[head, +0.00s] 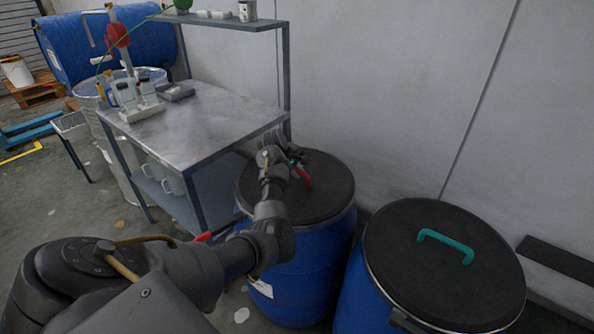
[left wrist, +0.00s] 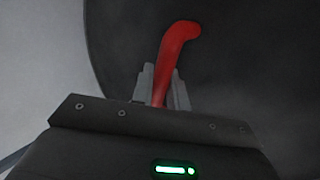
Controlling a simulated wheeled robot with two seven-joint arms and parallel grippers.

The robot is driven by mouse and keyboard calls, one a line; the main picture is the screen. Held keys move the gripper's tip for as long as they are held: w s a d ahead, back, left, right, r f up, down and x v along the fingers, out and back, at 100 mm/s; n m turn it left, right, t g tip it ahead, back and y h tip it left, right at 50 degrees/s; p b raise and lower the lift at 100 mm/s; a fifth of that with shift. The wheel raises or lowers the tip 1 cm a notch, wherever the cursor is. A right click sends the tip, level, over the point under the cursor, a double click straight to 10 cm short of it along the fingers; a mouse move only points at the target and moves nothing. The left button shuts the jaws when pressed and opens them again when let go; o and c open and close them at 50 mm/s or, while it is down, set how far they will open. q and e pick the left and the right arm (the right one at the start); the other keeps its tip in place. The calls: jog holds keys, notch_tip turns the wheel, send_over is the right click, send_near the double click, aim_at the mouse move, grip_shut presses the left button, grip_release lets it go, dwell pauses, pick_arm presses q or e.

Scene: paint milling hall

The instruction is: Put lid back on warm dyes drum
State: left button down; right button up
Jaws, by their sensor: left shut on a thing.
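A dark round lid (head: 328,198) with a red handle (head: 307,182) lies level over the top of a blue drum (head: 312,282) beside the steel bench. Its edge lines up with the drum's rim; I cannot tell whether it is fully seated. My left gripper (head: 296,168) is shut on the red handle, reaching over the lid from the left. In the left wrist view the fingers (left wrist: 163,88) are on either side of the red handle (left wrist: 177,45), with the dark lid (left wrist: 255,65) behind. My right gripper is not in view.
A second blue drum with a dark lid (head: 400,240) and teal handle (head: 446,241) stands close at the right. The steel bench (head: 205,125) with bottles (head: 125,92) is at the left. A grey wall (head: 390,90) stands behind the drums.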

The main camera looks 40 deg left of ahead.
pick_arm(q)
jog(key=c, duration=1.3)
grip_release()
jog(key=shift+s, duration=0.1)
jog(key=v, duration=1.1)
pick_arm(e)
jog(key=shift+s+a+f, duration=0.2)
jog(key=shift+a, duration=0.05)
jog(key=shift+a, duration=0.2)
